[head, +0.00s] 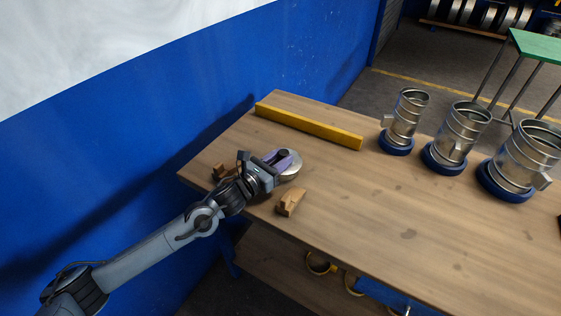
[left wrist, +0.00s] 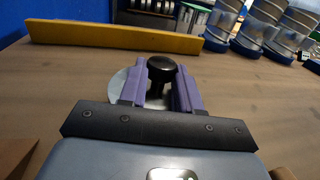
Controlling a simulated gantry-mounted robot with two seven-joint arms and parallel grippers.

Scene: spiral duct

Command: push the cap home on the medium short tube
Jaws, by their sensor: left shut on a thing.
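The cap is a grey metal disc (head: 291,165) with a black knob, near the left end of the workbench. My left gripper (head: 277,161) has its purple fingers shut on the knob. In the left wrist view the black knob (left wrist: 160,68) stands between the fingers and the cap's disc (left wrist: 119,84) shows behind them. Whether the cap touches the bench is hidden. Three open-topped metal tubes in blue ring bases stand at the right: a small one (head: 407,115), the medium one (head: 464,131) and a large one (head: 527,158). My right gripper is out of view.
A yellow bar (head: 308,126) lies along the bench's back edge. Wooden blocks stand in front of the cap (head: 291,202) and left of it (head: 219,172), beside my gripper. The bench middle (head: 390,205) is clear. A blue wall (head: 130,130) rises behind the bench.

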